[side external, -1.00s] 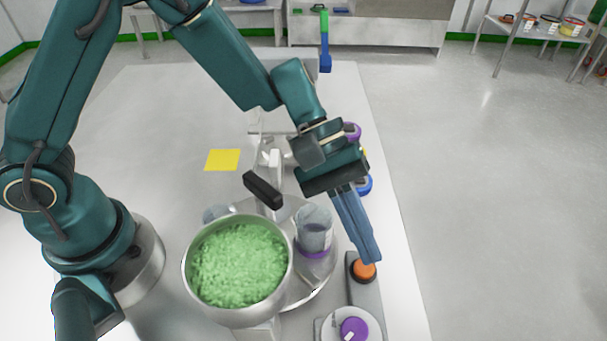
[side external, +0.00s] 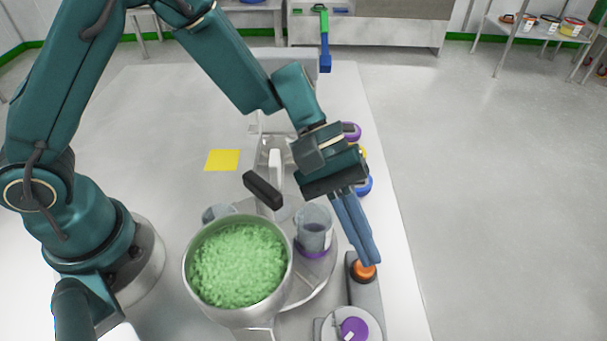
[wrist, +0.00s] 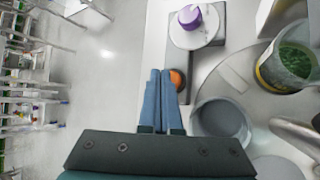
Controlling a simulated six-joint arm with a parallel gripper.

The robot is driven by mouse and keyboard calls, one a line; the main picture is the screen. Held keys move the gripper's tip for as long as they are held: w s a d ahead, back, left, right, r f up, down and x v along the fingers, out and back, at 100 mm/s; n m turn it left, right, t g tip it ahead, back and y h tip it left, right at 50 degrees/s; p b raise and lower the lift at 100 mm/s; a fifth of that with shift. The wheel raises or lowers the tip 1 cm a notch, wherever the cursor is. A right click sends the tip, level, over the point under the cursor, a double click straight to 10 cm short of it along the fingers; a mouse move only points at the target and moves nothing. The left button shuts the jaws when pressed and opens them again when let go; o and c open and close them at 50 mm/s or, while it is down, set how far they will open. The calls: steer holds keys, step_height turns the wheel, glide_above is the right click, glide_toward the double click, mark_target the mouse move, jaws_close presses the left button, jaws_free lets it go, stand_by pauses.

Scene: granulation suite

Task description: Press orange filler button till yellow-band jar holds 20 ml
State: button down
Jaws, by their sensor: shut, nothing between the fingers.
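The orange button (side external: 364,271) sits on a narrow grey base by the table's right edge; it also shows in the wrist view (wrist: 178,79). My gripper (side external: 371,261) is shut and empty, its blue fingers slanting down to the button's top edge. In the wrist view the fingertips (wrist: 160,72) appear just left of the button; I cannot tell whether they touch it. The yellow-band jar (wrist: 268,78) stands on the round plate in the wrist view, with green granules in it. Its fill level is not readable. In the side view the pot hides it.
A metal pot (side external: 187,272) of green granules stands above the round plate (side external: 322,276). A clear jar with a purple band (side external: 314,230) is near the button. A purple knob (side external: 354,328) sits on a white disc in front. A yellow square (side external: 222,160) lies farther back.

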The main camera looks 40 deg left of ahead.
steer(key=shift+f, duration=0.65)
stand_by(0.7)
stand_by(0.3)
steer(key=shift+r, duration=0.95)
steer(key=shift+r, duration=0.1)
steer(key=shift+r, duration=2.4)
